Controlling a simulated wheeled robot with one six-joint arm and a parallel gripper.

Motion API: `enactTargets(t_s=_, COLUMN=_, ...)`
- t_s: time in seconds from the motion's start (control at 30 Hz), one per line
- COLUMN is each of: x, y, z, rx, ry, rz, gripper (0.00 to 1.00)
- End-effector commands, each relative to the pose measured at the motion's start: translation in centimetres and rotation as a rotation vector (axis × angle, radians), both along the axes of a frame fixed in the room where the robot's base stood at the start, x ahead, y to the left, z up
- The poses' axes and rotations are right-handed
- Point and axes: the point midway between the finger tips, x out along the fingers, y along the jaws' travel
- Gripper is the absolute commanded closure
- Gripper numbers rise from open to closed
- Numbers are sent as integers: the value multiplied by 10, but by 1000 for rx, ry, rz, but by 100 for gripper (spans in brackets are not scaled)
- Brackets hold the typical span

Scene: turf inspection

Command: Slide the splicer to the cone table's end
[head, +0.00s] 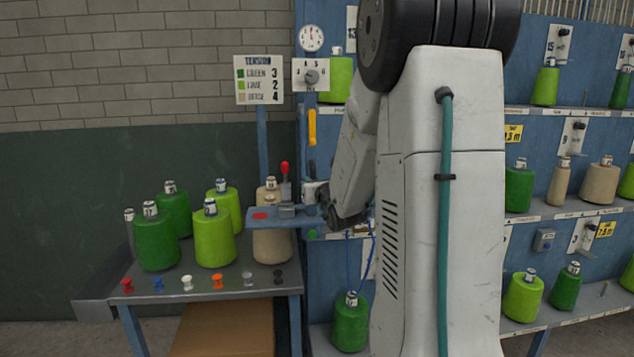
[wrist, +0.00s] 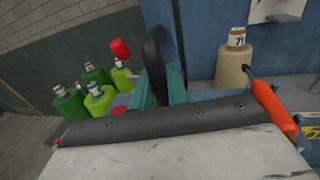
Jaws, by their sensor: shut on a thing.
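The splicer (head: 287,211), a small grey device with a red-knobbed lever, sits on a blue plate (head: 250,222) over the right end of the cone table (head: 240,288). My gripper (head: 318,193) is at the splicer's right side and shut on it; the exact grip is hard to see. In the wrist view my gripper's fingers (wrist: 161,90) are teal with a dark piece between them, and the red knob (wrist: 120,49) is just left of them.
Several coloured pegs (head: 217,281) line the table's front edge, and a grey flap (head: 93,309) juts from its left end. A sign (head: 259,80) stands behind. Blue shelving with cones (head: 519,186) fills the right. An orange handle (wrist: 272,107) shows right in the wrist view.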

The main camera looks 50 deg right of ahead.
Motion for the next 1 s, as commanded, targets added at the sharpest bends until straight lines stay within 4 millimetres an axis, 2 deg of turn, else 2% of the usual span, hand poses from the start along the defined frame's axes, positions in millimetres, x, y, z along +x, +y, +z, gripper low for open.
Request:
enactTargets(t_s=0.03, x=2, y=0, z=7, rx=-9, ry=-13, rz=3, gripper=100)
enactTargets(t_s=0.07, x=2, y=0, z=7, rx=-9, ry=-13, rz=3, gripper=76)
enactTargets(t_s=0.1, x=2, y=0, z=6, rx=-9, ry=-13, rz=3, gripper=66)
enactTargets(t_s=0.47, x=-5, y=1, z=3, rx=-4, ry=-5, rz=-2, gripper=66)
enactTargets(t_s=0.8, x=-54, y=25, z=4, rx=-5, ry=-8, rz=-2, gripper=66)
enactTargets(t_s=1.0, x=-69, y=34, z=4, rx=-5, ry=-8, rz=0, gripper=66)
